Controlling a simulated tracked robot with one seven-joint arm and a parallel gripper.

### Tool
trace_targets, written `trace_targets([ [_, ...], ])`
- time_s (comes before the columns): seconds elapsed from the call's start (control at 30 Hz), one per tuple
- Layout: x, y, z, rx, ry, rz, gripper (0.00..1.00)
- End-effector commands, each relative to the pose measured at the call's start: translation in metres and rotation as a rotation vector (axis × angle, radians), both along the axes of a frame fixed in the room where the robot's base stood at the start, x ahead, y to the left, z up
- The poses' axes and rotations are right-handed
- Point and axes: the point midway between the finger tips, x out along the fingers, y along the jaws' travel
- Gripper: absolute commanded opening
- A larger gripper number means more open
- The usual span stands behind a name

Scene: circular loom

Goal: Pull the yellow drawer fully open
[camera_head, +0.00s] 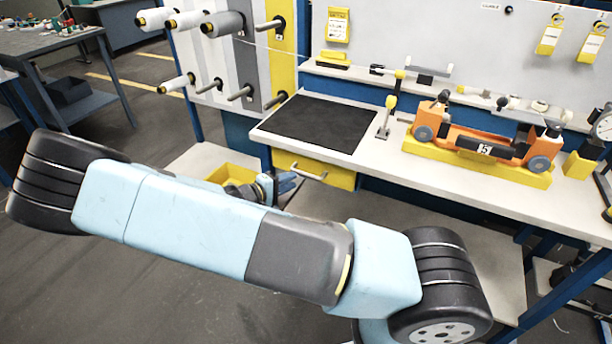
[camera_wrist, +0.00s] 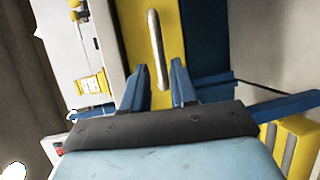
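The yellow drawer (camera_head: 340,178) sits under the bench top, its front close under the bench edge, and looks shut. Its metal bar handle (camera_head: 309,171) runs along the front. In the wrist view the drawer front (camera_wrist: 133,35) and the handle (camera_wrist: 157,48) lie straight ahead. My gripper (camera_head: 282,185) is just left of and below the handle in the head view, partly hidden by my arm. In the wrist view my gripper (camera_wrist: 156,80) is open, its two blue fingers apart. The handle's near end lies between the fingertips in the picture; I cannot tell whether they touch it.
The bench top (camera_head: 390,160) carries a black mat (camera_head: 318,122) and an orange shuttle (camera_head: 470,140) on a yellow base. A yellow bin (camera_head: 232,172) stands on the lower shelf at left, near my gripper. Spools (camera_head: 222,24) hang on pegs behind. Floor in front is open.

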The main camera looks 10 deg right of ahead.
Motion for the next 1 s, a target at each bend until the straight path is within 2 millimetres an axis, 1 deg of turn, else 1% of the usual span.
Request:
trace_targets([
  [0.03,0.004,-0.009,-0.002,-0.003,0.001,-0.001,0.27],
  [0.2,0.017,-0.034,-0.007,-0.002,0.001,-0.002,0.27],
  [0.4,0.029,-0.056,-0.012,-0.002,0.001,-0.002,0.27],
  [0.6,0.034,-0.066,-0.014,0.000,0.000,-0.001,0.27],
  [0.87,0.035,-0.067,-0.014,0.000,0.000,0.000,0.27],
  [0.9,0.035,-0.067,-0.014,0.000,0.000,0.000,0.26],
  [1.0,0.035,-0.067,-0.014,0.001,0.000,0.000,0.17],
])
